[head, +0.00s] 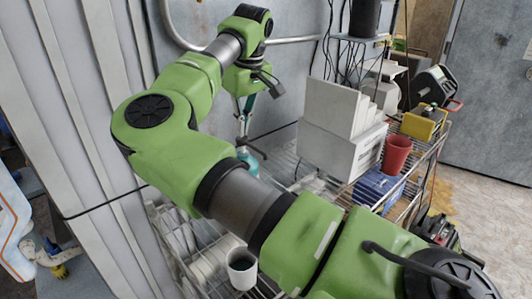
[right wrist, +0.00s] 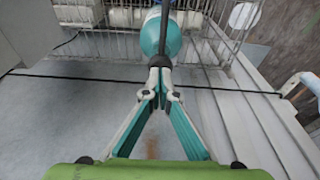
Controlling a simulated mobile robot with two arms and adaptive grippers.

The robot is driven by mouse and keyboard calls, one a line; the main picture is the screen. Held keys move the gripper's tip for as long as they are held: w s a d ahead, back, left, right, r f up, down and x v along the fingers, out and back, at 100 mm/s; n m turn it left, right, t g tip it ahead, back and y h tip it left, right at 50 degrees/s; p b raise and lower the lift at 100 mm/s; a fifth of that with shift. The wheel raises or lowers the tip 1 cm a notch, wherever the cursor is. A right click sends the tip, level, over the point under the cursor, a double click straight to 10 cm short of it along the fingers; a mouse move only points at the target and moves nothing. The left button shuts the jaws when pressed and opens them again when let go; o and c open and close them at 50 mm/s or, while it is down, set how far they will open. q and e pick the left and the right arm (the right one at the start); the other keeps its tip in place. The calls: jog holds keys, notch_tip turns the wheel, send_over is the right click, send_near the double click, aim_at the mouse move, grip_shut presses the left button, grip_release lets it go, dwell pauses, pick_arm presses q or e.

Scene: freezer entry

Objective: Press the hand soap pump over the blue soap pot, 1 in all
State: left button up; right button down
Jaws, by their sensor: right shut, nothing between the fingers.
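The teal hand soap bottle (head: 248,162) stands by the wire rack near the wall, its lower part hidden by my right arm. It also shows in the right wrist view (right wrist: 160,38), just beyond my fingertips. My right gripper (head: 243,137) points down at the bottle's top, fingers shut and empty. In the right wrist view the fingertips (right wrist: 160,66) meet over the dark pump top; I cannot tell if they touch it. A pale cup (head: 241,268) with dark content sits below my arm; I cannot tell whether it is the blue soap pot. My left gripper is out of view.
A wire cart to the right holds white boxes (head: 343,122), a red cup (head: 396,155), a blue box (head: 376,188) and a yellow item (head: 420,125). A metal rail (head: 290,40) runs along the wall behind my gripper. Open floor lies at far right.

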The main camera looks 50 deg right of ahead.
jog(key=shift+a+f+b, duration=0.1)
jog(key=shift+f+b, duration=0.65)
jog(key=shift+f, duration=0.55)
jog(key=shift+r+p, duration=1.3)
jog(key=shift+r, duration=0.45)
notch_tip(320, 180, up, 6)
jog(key=p, duration=0.4)
jog(key=shift+p, duration=0.4)
